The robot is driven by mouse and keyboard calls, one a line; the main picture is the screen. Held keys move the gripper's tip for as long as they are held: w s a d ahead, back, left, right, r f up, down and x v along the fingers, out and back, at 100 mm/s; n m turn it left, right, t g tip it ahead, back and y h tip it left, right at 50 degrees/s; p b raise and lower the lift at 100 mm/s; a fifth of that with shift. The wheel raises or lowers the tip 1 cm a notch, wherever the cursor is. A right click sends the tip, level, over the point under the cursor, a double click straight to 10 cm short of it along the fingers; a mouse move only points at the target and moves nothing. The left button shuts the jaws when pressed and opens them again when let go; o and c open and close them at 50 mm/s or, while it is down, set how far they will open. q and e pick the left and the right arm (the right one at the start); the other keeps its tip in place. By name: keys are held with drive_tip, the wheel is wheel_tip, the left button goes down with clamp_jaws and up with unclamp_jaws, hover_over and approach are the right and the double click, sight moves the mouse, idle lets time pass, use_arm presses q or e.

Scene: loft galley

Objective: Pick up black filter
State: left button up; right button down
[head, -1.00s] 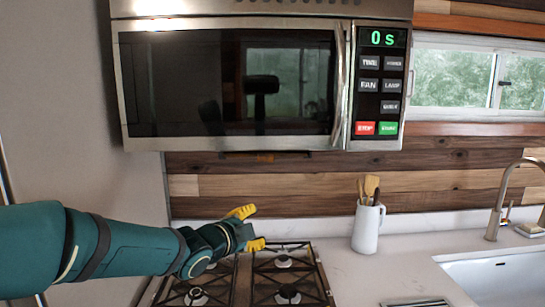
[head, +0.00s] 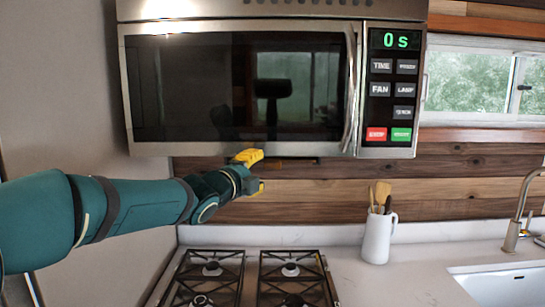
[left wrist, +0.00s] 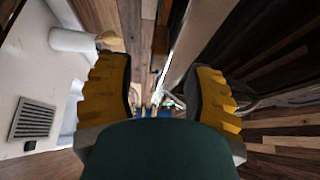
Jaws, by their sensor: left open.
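A thin dark strip (head: 300,161) shows under the bottom edge of the microwave; it may be the black filter, but I see only its edge. My left gripper (head: 256,172) is just below the microwave's underside, beside the left end of that strip. Its upper yellow finger is close to the underside; I cannot tell if they touch. In the left wrist view the two yellow fingers (left wrist: 160,88) are spread apart with nothing held between them. My right gripper is not in view.
The microwave (head: 240,90) hangs above the stove (head: 250,280). A white pitcher (head: 377,238) with utensils stands on the counter to the right; the faucet (head: 517,215) and sink are farther right.

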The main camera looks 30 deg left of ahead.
sight(267, 166)
use_arm(q)
drive_tip(key=w, duration=0.5)
drive_tip(key=shift+w+d+f, duration=0.1)
drive_tip(key=shift+w, duration=0.1)
drive_tip(key=shift+s, duration=0.1)
clamp_jaws()
